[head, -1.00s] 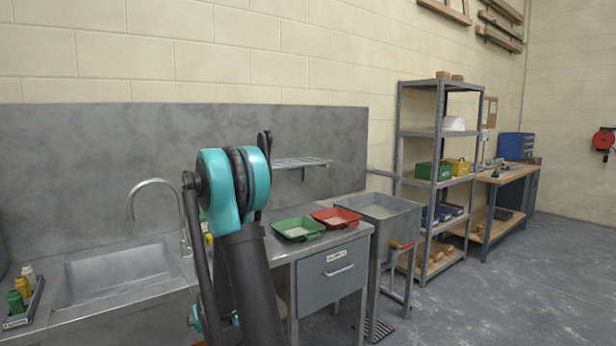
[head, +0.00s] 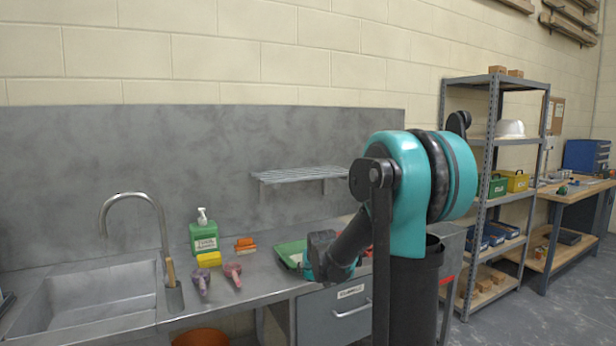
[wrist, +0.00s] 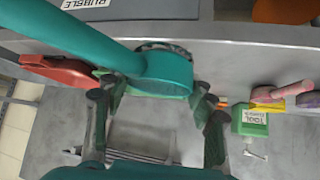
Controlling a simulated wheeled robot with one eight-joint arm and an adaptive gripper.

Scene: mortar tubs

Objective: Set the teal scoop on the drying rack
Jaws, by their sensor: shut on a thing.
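The teal scoop (wrist: 168,76) is in my gripper (wrist: 150,88), seen in the wrist view. It lies between the dark fingers, with its long handle running to the upper left. The gripper is apart from the rack.
The sink (head: 95,297) is further left. A red tray (wrist: 58,71) shows in the wrist view.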

